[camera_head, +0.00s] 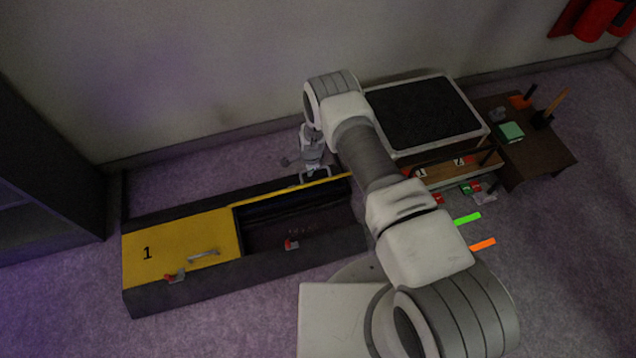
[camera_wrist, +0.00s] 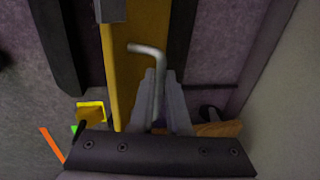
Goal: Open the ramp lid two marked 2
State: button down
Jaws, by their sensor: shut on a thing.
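The long dark ramp box (camera_head: 180,292) lies on the carpet at the left in the head view. Its yellow lid marked 1 (camera_head: 170,238) is closed. The other compartment (camera_head: 270,235) is uncovered, and its lid two (camera_head: 270,198) stands raised along the back side, showing as a thin yellow strip; its number is not visible. My gripper (camera_head: 313,168) is at this lid's metal handle (camera_head: 325,171). In the wrist view, my gripper's fingers (camera_wrist: 165,92) are shut on the bent handle (camera_wrist: 157,62), beside the yellow lid (camera_wrist: 128,75).
A red latch (camera_head: 175,276) sits by lid 1's handle (camera_head: 204,256); another red piece (camera_head: 291,244) shows by the open compartment. A black-topped case (camera_head: 420,112) and a dark table (camera_head: 545,150) stand right. The wall is close behind my gripper.

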jog(key=w+a, duration=0.2)
jog(key=w, duration=0.5)
jog(key=shift+w+a+r, duration=0.2)
jog(key=shift+w+r, duration=0.1)
jog(key=shift+r, duration=0.05)
dwell(0.4)
jog(key=c, duration=0.9)
grip_release()
jog(key=p+v, duration=0.7)
jog(key=v, duration=1)
jog(key=shift+r, duration=0.2)
